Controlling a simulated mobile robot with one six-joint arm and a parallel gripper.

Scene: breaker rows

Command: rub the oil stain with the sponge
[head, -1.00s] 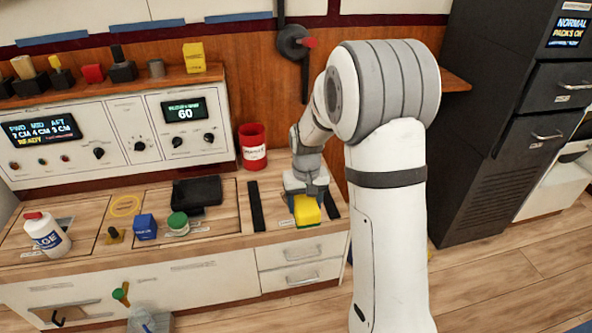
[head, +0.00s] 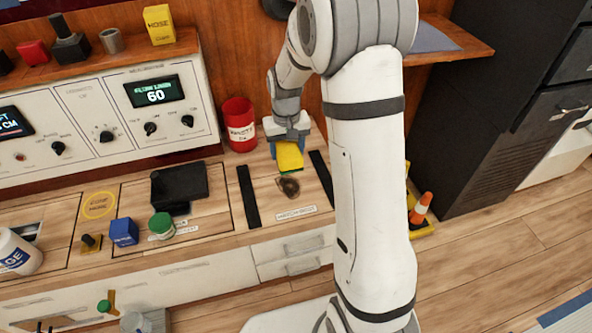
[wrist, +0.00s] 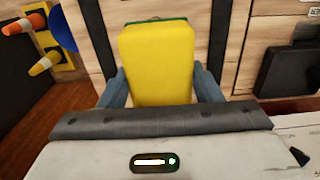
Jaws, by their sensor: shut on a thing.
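The yellow sponge (head: 289,156) with a green layer is held in my gripper (head: 288,148) over the right part of the counter. In the wrist view the sponge (wrist: 157,62) fills the space between the two blue-grey fingers of my gripper (wrist: 160,88). The oil stain (head: 289,187) is a dark brown patch on the wooden counter, just in front of the sponge in the head view and apart from it there. I cannot tell whether the sponge touches the counter. The stain does not show clearly in the wrist view.
Black strips (head: 249,196) flank the stain area. A red bin (head: 239,124) stands behind to the left. A black flat box (head: 179,184), a green-capped jar (head: 161,226) and a blue block (head: 124,232) are further left.

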